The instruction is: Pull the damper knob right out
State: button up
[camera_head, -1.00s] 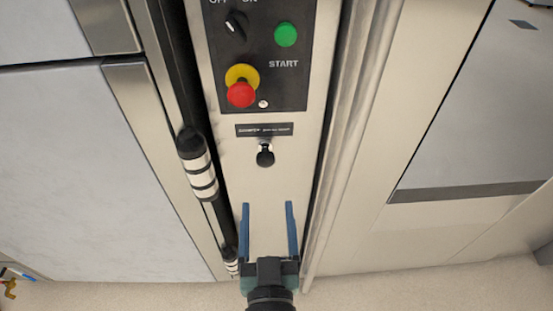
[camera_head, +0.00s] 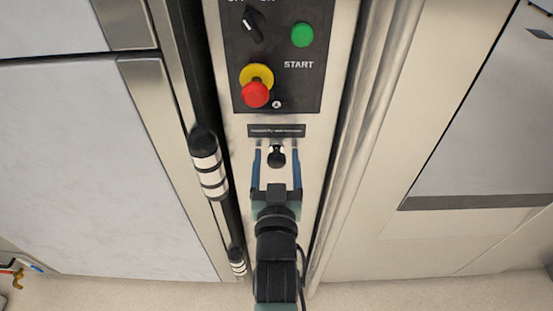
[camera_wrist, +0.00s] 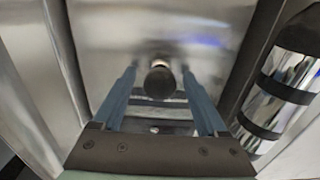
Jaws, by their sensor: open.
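The damper knob (camera_head: 276,157) is a small black knob on a short bright stem. It sticks out of the steel column below a dark label plate. In the wrist view the knob (camera_wrist: 159,82) shows round and dark, near the middle. My gripper (camera_head: 277,155) is open, with its blue fingers on either side of the knob. In the wrist view the fingers (camera_wrist: 159,86) stand left and right of the knob with a visible gap on both sides. I cannot tell exactly how far the fingertips reach past the knob.
Above the knob is a black panel (camera_head: 295,90) with a red button (camera_head: 256,95), a green start button (camera_head: 302,35) and a rotary switch (camera_head: 252,28). A black and silver handle bar (camera_head: 207,162) runs close on the left. A metal rail (camera_head: 352,150) runs on the right.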

grip_shut()
dwell(0.4)
dwell(1.0)
